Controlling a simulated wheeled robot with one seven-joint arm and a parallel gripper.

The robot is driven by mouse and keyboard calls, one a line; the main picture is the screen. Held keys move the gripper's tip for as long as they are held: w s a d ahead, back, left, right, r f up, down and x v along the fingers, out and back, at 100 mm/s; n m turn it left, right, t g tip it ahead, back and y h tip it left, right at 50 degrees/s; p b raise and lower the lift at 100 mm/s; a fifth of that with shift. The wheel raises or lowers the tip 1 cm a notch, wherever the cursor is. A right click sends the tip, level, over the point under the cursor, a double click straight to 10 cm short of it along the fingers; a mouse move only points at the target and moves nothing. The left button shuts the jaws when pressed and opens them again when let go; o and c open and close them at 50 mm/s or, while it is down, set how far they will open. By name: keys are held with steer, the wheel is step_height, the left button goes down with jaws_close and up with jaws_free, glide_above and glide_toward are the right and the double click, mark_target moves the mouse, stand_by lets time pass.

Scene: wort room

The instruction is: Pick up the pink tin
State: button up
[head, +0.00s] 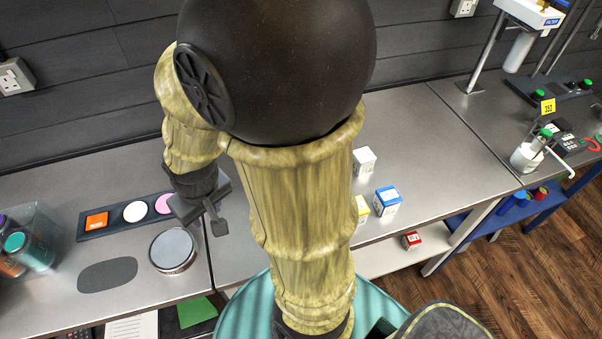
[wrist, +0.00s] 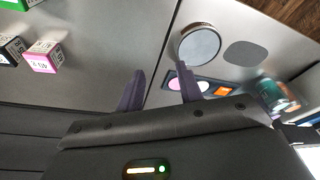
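The pink tin (head: 162,204) is a flat round disc at the right end of a dark tray (head: 104,236) in the head view. My gripper (head: 203,214) hangs just right of it and hides its right edge. In the wrist view the pink tin (wrist: 173,84) shows partly behind the right finger. The fingers of my gripper (wrist: 160,72) are spread wide with nothing between them. A white disc (head: 135,211) and an orange square piece (head: 96,220) share the tray, left of the pink tin.
A round silver-topped tin (head: 173,249) and a dark grey oval patch (head: 107,274) lie in front of the tray. A clear bin with bottles (head: 33,250) stands at far left. Small boxes (head: 387,201) stand to the right on the bench. A dark wall (head: 90,90) rises behind.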

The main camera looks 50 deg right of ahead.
steer(key=shift+o, duration=1.3)
steer(key=shift+s+a, duration=0.1)
steer(key=shift+s, duration=0.25)
steer(key=o, duration=0.4)
steer(key=shift+s+f, duration=0.15)
steer(key=shift+o, duration=1.1)
steer(key=d+f+n+g+h+b, duration=0.2)
steer(key=d+f+n+g, duration=0.1)
steer(key=d+f, duration=0.3)
steer(key=shift+s+f+g, duration=0.15)
steer(key=shift+s+g, duration=0.2)
steer(key=shift+g, duration=0.25)
steer(key=w+d+f+n+g+h+b, duration=0.1)
steer(key=w+d+n+g+h+b, duration=0.1)
steer(key=d+n+h, duration=0.3)
steer(key=w+d+f+n+g+h+b, duration=0.1)
steer(key=w+d+n+g+h+b, duration=0.1)
steer(key=d+h, duration=0.7)
steer(key=w+d+n+g, duration=0.1)
steer(key=d+n+g, duration=0.1)
steer(key=d, duration=0.3)
steer(key=shift+w+d+f+n, duration=0.25)
steer(key=shift+w+n, duration=0.1)
steer(key=shift+n, duration=0.15)
